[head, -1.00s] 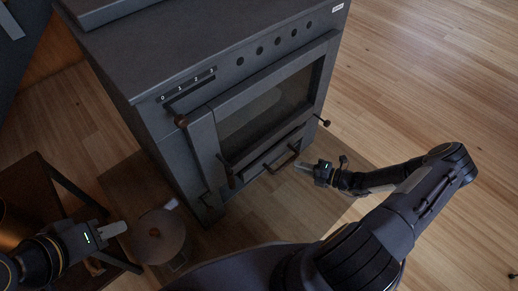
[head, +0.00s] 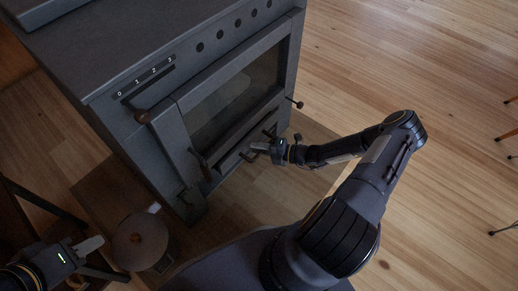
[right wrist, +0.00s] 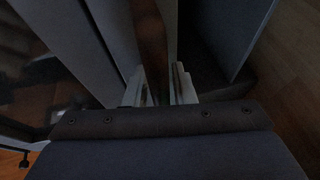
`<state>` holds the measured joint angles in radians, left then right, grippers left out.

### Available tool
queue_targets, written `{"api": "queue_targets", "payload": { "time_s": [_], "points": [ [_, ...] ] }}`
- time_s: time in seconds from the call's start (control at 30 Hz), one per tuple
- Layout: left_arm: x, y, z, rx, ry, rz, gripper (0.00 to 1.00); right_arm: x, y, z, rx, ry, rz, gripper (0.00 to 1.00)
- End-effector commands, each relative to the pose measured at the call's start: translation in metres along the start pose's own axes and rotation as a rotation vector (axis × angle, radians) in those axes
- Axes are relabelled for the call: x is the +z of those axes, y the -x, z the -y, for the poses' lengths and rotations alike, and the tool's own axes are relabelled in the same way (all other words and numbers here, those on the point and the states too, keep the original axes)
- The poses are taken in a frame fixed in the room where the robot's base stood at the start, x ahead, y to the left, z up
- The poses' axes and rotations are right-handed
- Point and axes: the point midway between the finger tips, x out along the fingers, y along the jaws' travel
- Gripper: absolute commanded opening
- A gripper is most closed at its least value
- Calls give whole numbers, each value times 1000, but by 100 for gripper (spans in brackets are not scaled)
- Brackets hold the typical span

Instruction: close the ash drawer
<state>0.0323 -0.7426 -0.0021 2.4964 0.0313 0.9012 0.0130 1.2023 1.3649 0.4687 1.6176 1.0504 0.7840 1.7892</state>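The ash drawer (head: 238,158) is the low dark panel under the glass door of the grey stove (head: 150,90) in the head view. It seems to stand slightly proud of the stove front; how far is unclear.
A round brown-topped container (head: 140,240) stands on the floor between my left gripper and the stove. A door handle (head: 198,160) and knobbed levers (head: 143,116) stick out from the stove. A dark table frame is at the left.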

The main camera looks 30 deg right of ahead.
Motion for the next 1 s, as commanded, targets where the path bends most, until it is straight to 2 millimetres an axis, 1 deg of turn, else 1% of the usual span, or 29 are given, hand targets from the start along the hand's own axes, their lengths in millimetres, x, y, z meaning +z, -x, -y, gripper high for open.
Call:
{"api": "queue_targets", "payload": {
  "time_s": [0.07,0.23,0.5,0.57,0.7,0.77,0.83,1.0],
  "points": [
    [0,0,0,0,0,0,36,0,0,0,0,0,0,22],
    [0,0,0,0,0,0,36,0,0,0,1,0,0,0],
    [0,0,0,0,0,0,36,0,-1,-1,2,1,-1,0],
    [0,-1,0,0,0,0,36,3,-7,-2,2,3,-2,0],
    [2,-3,2,0,0,0,36,11,-28,-6,3,5,-4,0],
    [2,-4,2,0,0,0,36,14,-35,-8,4,4,-3,0],
    [2,-4,2,0,0,0,36,16,-39,-9,4,3,-2,0],
    [2,-4,2,0,0,0,36,17,-40,-11,5,2,1,0]
  ]
}}
